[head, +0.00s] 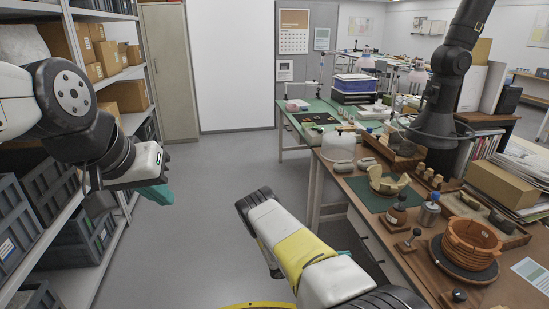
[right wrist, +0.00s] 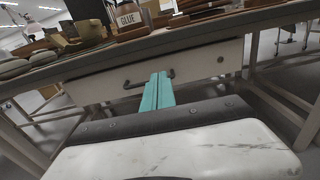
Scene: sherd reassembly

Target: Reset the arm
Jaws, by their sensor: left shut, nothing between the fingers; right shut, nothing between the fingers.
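My left gripper (head: 158,194) hangs at the left of the head view, in front of the shelving, its teal fingers shut and empty. My right arm (head: 290,245), white with a yellow band, reaches up from the bottom of the head view, left of the workbench. Its gripper is mostly hidden there behind the arm; only a teal sliver shows. In the right wrist view my right gripper (right wrist: 158,92) has its two teal fingers together with nothing between them. They point at the bench's drawer front (right wrist: 205,62), below the tabletop; whether they touch it I cannot tell.
Shelving (head: 100,205) with crates stands left. The middle floor is clear.

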